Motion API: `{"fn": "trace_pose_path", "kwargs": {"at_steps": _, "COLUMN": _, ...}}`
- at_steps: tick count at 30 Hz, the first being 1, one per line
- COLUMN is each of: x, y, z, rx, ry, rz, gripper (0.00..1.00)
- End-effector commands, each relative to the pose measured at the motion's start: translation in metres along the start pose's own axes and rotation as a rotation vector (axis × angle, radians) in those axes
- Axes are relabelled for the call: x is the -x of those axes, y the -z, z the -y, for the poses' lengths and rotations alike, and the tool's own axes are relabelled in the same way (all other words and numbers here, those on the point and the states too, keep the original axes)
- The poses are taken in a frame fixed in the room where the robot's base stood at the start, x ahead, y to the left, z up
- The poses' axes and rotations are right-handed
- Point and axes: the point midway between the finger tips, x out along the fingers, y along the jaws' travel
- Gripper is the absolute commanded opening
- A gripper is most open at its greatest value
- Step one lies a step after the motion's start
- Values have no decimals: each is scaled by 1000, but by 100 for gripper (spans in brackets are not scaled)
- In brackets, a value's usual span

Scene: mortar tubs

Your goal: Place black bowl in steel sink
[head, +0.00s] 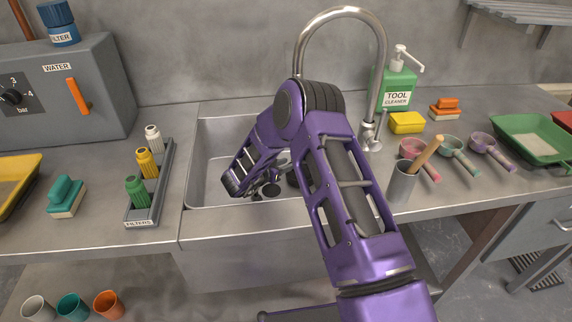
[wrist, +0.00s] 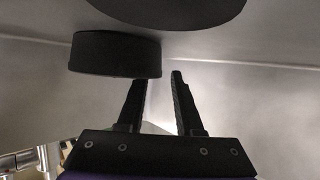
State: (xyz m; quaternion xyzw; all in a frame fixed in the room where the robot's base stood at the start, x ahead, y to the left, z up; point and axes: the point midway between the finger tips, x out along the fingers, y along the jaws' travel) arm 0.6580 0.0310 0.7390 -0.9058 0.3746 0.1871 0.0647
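The steel sink (head: 210,165) is set in the middle of the counter. My arm reaches down into it, and my gripper (head: 268,187) is low in the basin, partly hidden by my own arm. In the wrist view my gripper (wrist: 159,77) has its two fingers apart, with nothing visible between them. A short black round thing (wrist: 115,55) is just beyond the left fingertip. A larger dark round shape (wrist: 170,10) is cut off by the top edge. I cannot tell which of these is the black bowl. Contact with the fingers is unclear.
The tap (head: 372,130) arches behind the sink on the right. A filter rack (head: 158,185) stands to the left. A grey cup with a wooden handle (head: 401,185), several scoops and a yellow sponge (head: 407,122) stand to the right. The sink's left part looks clear.

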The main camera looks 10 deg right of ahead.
Motion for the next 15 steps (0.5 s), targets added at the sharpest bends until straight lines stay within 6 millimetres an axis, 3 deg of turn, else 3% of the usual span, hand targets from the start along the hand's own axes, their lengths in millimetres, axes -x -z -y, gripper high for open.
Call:
{"fn": "trace_pose_path", "kwargs": {"at_steps": 8, "x": 8, "y": 2, "z": 1, "rx": 0, "ry": 1, "rz": 0, "gripper": 35}}
{"fn": "trace_pose_path", "kwargs": {"at_steps": 15, "x": 48, "y": 2, "z": 1, "rx": 1, "ry": 4, "rz": -1, "gripper": 35}}
